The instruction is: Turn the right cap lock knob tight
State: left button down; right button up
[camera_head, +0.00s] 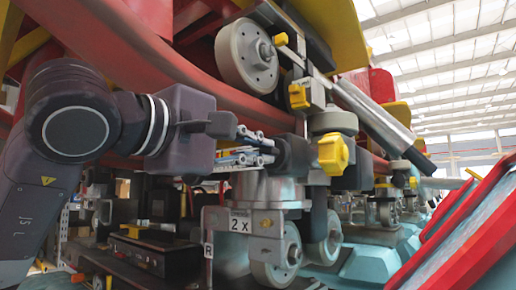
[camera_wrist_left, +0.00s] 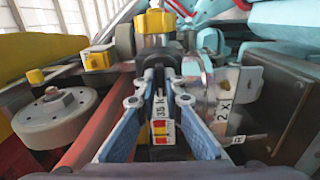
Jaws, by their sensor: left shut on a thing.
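My left gripper (camera_head: 268,150) comes in from the left, in the middle of the head view. Its fingers are closed on a dark part (camera_head: 296,155) in line with a large yellow knob (camera_head: 333,154). In the left wrist view, my left gripper (camera_wrist_left: 159,82) has a finger on each side of a dark part with a "35 N" style label (camera_wrist_left: 159,108) and yellow and red marks. The yellow knob (camera_wrist_left: 155,22) is straight ahead of the fingertips. I cannot tell whether the dark part and knob are one piece. My right gripper is not in view.
A grey wheel (camera_head: 245,57) and a smaller yellow knob (camera_head: 298,96) sit above the gripper. A "2 X" plate (camera_head: 240,222) and lower wheels (camera_head: 275,258) are below. A red rail (camera_head: 225,95) runs close above the arm. Red-edged panels (camera_head: 465,225) stand at the right.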

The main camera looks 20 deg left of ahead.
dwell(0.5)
pick_arm(q)
jog(key=c, duration=2)
grip_release()
jog(key=shift+c, duration=0.2)
jog(key=v, duration=1.2)
